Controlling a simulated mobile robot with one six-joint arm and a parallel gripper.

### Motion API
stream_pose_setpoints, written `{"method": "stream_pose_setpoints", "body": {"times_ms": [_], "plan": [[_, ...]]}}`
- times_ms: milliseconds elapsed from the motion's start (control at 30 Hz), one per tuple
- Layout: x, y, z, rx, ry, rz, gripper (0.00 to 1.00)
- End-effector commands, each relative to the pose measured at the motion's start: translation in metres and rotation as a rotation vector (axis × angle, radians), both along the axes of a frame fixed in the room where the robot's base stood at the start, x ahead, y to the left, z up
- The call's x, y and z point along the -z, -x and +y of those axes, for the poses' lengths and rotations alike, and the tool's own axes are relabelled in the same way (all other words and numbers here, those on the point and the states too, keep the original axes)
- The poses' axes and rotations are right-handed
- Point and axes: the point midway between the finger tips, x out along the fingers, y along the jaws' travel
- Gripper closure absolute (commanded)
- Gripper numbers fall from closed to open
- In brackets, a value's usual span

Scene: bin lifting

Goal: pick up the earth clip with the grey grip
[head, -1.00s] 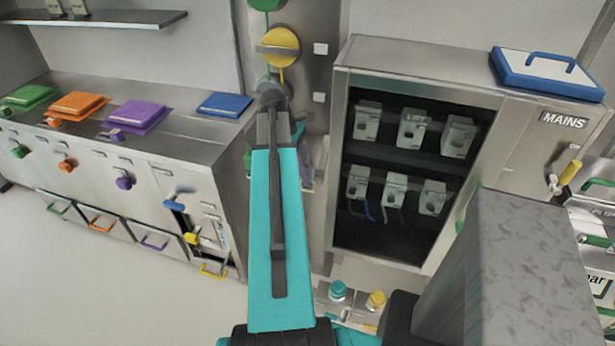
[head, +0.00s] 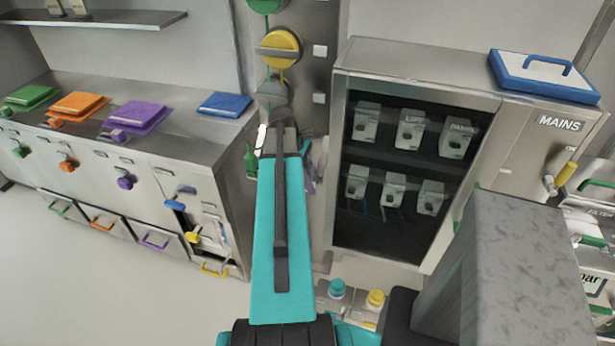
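I cannot make out an earth clip with a grey grip in the head view. My teal arm stands in front of the steel panel and covers its lower middle. Beside the arm, a small green item (head: 251,161) shows on the left and a purplish item (head: 310,172) on the right, both partly hidden. I cannot tell whether they are clips. My gripper is hidden beyond the far end of my arm, so its fingers and anything between them do not show.
The panel carries a yellow round knob (head: 279,50) and a green one (head: 266,4). A steel counter (head: 160,90) with coloured pads stands left. Two capped bottles (head: 336,289) stand low.

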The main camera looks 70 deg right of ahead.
Motion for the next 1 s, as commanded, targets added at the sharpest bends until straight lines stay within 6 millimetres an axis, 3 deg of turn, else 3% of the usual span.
{"method": "stream_pose_setpoints", "body": {"times_ms": [367,567,1000], "plan": [[-0.0003,0.0,-0.0001,0.0,0.0,0.0,0.69],[-0.0004,-0.0001,-0.0001,0.0,0.0,0.0,1.0],[-0.005,0.0001,-0.0006,0.0,0.002,0.0,1.0]]}}
